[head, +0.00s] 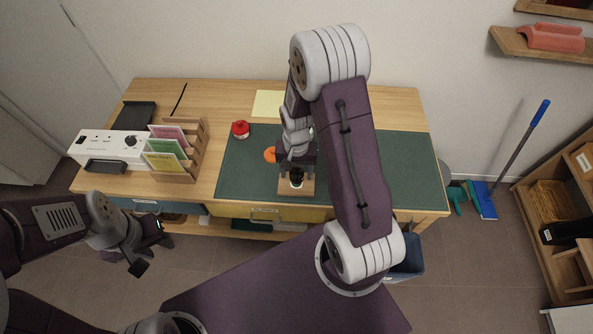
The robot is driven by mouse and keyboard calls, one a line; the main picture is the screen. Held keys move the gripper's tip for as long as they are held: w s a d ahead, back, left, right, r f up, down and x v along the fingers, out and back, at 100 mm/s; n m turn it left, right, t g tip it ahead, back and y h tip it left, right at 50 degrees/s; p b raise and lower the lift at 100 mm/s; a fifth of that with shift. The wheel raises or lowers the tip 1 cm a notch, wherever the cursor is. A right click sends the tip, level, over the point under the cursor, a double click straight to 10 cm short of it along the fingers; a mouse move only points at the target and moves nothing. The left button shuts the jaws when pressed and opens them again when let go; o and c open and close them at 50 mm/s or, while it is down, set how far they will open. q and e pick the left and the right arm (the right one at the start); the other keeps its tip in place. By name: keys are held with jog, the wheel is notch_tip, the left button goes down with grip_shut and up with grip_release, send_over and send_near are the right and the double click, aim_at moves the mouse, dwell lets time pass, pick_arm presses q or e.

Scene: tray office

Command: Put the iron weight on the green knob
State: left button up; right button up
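A small dark round object (297,176) with a pale rim stands on a wooden block (297,188) at the front of the green desk mat (400,165). It may be the iron weight, but it is too small to be sure. I cannot make out a separate green knob; it may be hidden by my arm or by the dark object. My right gripper (297,165) points down right at the dark object. Its fingers are mostly hidden, so their opening and any hold cannot be told. My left gripper (153,246) is open and empty, low in front of the desk's left side.
A red round item (240,129) and an orange disc (270,155) lie left of my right arm. A wooden card rack (196,150) and white device (107,148) fill the desk's left. The mat's right part is clear. A blue broom (515,150) leans at the right.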

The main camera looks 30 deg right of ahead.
aim_at(297, 167)
jog(key=shift+r, duration=0.4)
notch_tip(297, 167, up, 12)
jog(key=shift+f+p, duration=0.2)
jog(key=shift+p, duration=0.65)
jog(key=s+a+n+t, duration=0.1)
jog(key=s+a+n, duration=0.3)
jog(key=s+n, duration=0.2)
jog(key=shift+s+a+f, duration=0.35)
jog(key=shift+s, duration=0.9)
